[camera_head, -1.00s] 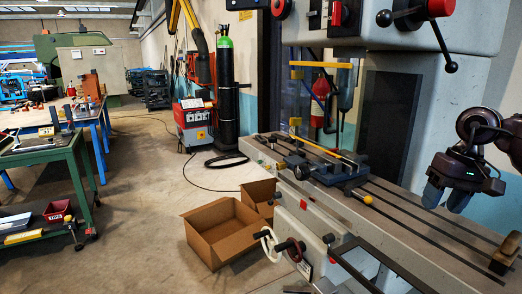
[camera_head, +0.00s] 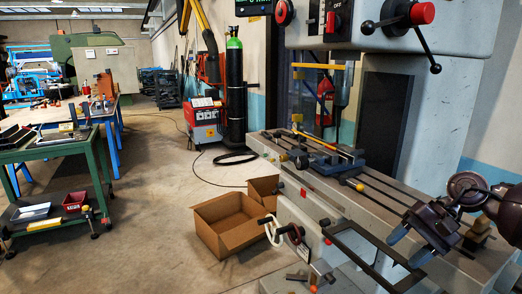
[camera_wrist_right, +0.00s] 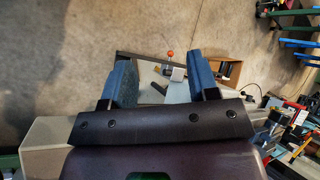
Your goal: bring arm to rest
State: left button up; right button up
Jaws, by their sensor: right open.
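My right gripper (camera_head: 408,247) is at the lower right of the head view, with its two blue-grey fingers apart and pointing down and left. It is over the front edge of the grey machine table (camera_head: 385,192), beside a dark rectangular frame (camera_head: 345,238). In the right wrist view the gripper (camera_wrist_right: 160,65) shows its fingers wide apart with nothing held between them. Beyond them are a lever with an orange knob (camera_wrist_right: 170,54) and the floor. My left gripper is in neither view.
A vise (camera_head: 318,160) sits on the machine table. Open cardboard boxes (camera_head: 225,222) stand on the floor before the machine. A green cart (camera_head: 55,152) is at the left, with clear floor between.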

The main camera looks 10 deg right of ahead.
jog(key=s+a+f+m+t+y+p, duration=0.1)
jog(key=s+a+f+m+t+y, duration=0.35)
jog(key=m, duration=0.85)
jog(key=s+a+f+m+t+y+p, duration=0.15)
jog(key=a+f+m+t, duration=0.4)
jog(key=m, duration=0.75)
jog(key=s+f+n+h, duration=0.7)
jog(key=s+f+n, duration=0.1)
jog(key=n, duration=0.9)
jog(key=s+f+n+h+p, duration=0.1)
jog(key=s+f+n+h, duration=0.6)
jog(key=n, duration=1)
jog(key=s+f, duration=0.1)
jog(key=s, duration=0.1)
jog(key=shift+s+d+f+n, duration=0.15)
jog(key=shift+s+d+n, duration=0.05)
jog(key=shift+s+n, duration=0.1)
